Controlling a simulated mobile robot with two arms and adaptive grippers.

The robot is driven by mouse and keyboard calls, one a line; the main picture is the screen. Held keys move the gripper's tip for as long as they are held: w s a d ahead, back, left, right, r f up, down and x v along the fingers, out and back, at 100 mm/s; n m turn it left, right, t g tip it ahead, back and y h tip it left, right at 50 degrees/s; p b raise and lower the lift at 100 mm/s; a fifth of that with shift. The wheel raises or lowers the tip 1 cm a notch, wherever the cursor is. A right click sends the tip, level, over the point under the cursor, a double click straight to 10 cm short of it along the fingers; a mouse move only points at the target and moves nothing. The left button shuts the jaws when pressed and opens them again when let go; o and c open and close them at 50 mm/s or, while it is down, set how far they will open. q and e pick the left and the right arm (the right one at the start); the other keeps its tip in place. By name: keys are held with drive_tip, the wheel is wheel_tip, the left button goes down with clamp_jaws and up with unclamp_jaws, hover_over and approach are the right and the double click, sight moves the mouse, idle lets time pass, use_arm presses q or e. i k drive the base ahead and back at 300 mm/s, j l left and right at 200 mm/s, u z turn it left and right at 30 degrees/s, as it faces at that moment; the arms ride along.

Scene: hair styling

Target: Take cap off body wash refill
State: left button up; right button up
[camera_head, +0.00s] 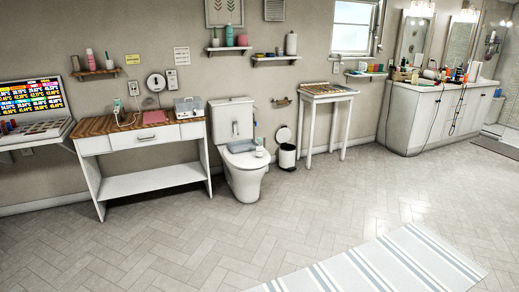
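I cannot tell which item is the body wash refill, and no cap can be made out. Small bottles stand on the left wall shelf, including a pink-and-green one (91,60) and a shorter one (109,62). A teal bottle (229,36) and a pink rounded container (243,40) stand on the middle shelf, and a white bottle (291,43) stands on the shelf to its right. Several small bottles crowd the vanity counter far right, too small to identify. Neither of my grippers is in view.
A white desk with a wooden top (90,126) stands left of the toilet (243,170). A bin (287,157), a small table (329,91) and a white vanity (412,120) line the wall to the right. The tiled floor is open, with a striped rug (395,265) in front.

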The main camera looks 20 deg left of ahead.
sight(258, 145)
drive_tip(key=i+j+u, duration=0.5)
drive_tip(key=i+u, duration=0.15)
drive_tip(key=i, duration=0.3)
drive_tip(key=i+j+u, duration=0.1)
drive_tip(key=i+u, duration=0.25)
drive_tip(key=i, duration=0.15)
